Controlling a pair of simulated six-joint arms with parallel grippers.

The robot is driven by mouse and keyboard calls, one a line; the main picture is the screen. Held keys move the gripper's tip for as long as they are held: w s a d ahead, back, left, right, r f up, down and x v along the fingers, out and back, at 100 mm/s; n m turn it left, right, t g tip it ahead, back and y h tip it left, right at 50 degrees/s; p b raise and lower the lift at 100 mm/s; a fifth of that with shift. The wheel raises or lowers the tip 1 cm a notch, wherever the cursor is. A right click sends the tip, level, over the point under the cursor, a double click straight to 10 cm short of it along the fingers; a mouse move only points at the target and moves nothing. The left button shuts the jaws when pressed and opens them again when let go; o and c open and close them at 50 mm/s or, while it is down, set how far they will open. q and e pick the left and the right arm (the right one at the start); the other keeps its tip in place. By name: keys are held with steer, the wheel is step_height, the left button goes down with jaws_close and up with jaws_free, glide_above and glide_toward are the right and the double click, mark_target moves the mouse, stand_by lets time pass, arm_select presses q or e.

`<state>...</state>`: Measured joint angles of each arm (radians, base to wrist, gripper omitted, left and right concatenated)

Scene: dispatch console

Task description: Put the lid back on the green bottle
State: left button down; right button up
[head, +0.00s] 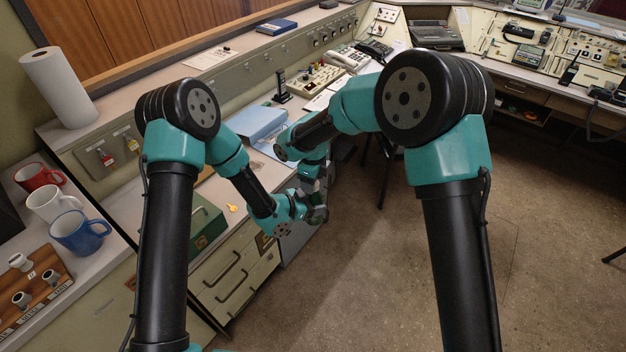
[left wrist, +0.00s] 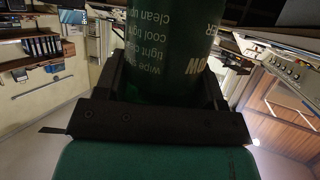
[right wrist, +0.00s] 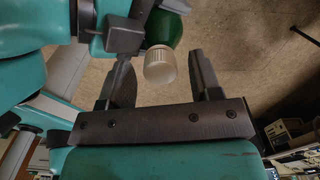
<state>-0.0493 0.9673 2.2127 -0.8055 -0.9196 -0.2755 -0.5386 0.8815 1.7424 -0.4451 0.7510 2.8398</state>
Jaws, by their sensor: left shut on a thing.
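The green bottle (left wrist: 165,45) fills the middle of the left wrist view, its printed label upside down. My left gripper (head: 318,212) is shut on the bottle; its fingers lie on either side of it in the left wrist view. In the right wrist view the bottle (right wrist: 168,27) shows dark green, with the white ribbed lid (right wrist: 160,66) at its near end. I cannot tell how firmly the lid sits. My right gripper (right wrist: 158,80) is open, its fingers on either side of the lid with gaps between. In the head view, my arms largely hide the bottle and lid.
A green box (head: 206,225) stands on the left counter. A blue binder (head: 255,124) lies on the desk beyond my arms. Red, white and blue mugs (head: 80,233) stand at far left, near a paper roll (head: 60,88). The floor (head: 350,290) is open at centre.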

steer(key=shift+r, duration=2.25)
steer(key=shift+c, duration=0.4)
